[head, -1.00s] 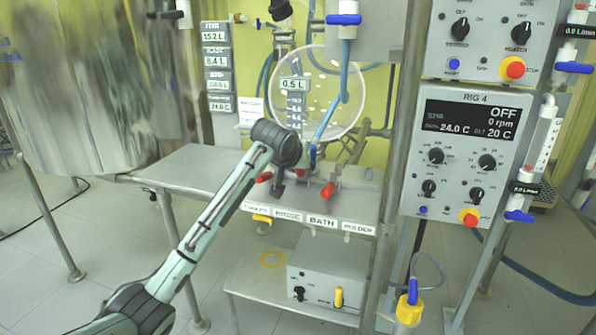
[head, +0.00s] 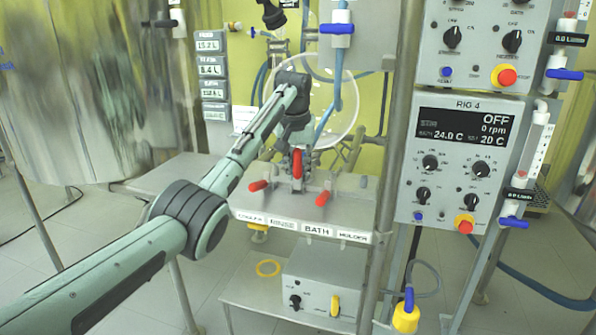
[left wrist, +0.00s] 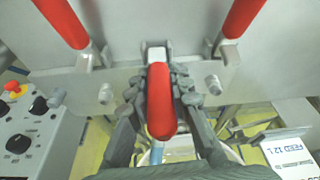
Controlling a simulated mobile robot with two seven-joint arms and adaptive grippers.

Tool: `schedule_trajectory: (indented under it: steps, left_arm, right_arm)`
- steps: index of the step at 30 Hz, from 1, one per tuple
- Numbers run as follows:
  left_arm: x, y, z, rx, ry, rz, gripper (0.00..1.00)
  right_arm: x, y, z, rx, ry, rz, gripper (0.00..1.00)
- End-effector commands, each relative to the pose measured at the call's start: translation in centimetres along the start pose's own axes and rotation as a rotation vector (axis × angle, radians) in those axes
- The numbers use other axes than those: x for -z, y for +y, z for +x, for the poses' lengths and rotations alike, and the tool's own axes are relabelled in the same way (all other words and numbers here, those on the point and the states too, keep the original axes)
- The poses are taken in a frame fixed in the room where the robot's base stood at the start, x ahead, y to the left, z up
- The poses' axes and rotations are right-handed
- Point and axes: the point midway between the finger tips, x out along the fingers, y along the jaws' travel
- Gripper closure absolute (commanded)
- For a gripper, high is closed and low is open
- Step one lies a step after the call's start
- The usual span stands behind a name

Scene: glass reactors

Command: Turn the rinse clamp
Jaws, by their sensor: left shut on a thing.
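The rinse clamp has a red handle (head: 297,163) that stands up from the grey panel, above the RINSE label (head: 283,224). My left gripper (head: 297,184) comes down over it from above. In the left wrist view the red handle (left wrist: 160,105) points towards the camera, between the two dark fingers. The left gripper (left wrist: 157,80) is shut on the handle near its base. My right gripper is not in view.
A red handle (head: 258,186) lies to the left of the rinse clamp and another red handle (head: 322,198) to its right, both close to my fingers. A glass vessel (head: 335,105) with blue tubing is behind. The control box (head: 462,165) stands at right.

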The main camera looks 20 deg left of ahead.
Motion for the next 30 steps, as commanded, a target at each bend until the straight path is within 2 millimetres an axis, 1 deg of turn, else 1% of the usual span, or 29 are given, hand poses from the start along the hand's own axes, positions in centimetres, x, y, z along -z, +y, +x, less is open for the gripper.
schedule_trajectory:
  steps: [1,15,16,21,30]
  left_arm:
    - [0.07,-0.27,0.07,0.007,-0.006,-0.006,1.00]
    - [0.10,-0.34,0.15,0.010,-0.014,-0.006,1.00]
    - [0.10,-0.35,0.15,0.010,-0.014,-0.006,0.79]
    - [0.08,-0.27,0.16,0.008,-0.015,-0.004,0.60]
    - [0.10,-0.10,-0.05,0.005,-0.014,-0.002,0.60]
  right_arm:
    - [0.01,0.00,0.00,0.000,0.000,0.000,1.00]
    - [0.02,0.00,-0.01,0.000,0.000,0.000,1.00]
    - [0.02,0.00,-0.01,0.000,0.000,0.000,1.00]
    - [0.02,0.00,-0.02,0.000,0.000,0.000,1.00]
    - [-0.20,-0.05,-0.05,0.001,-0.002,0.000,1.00]
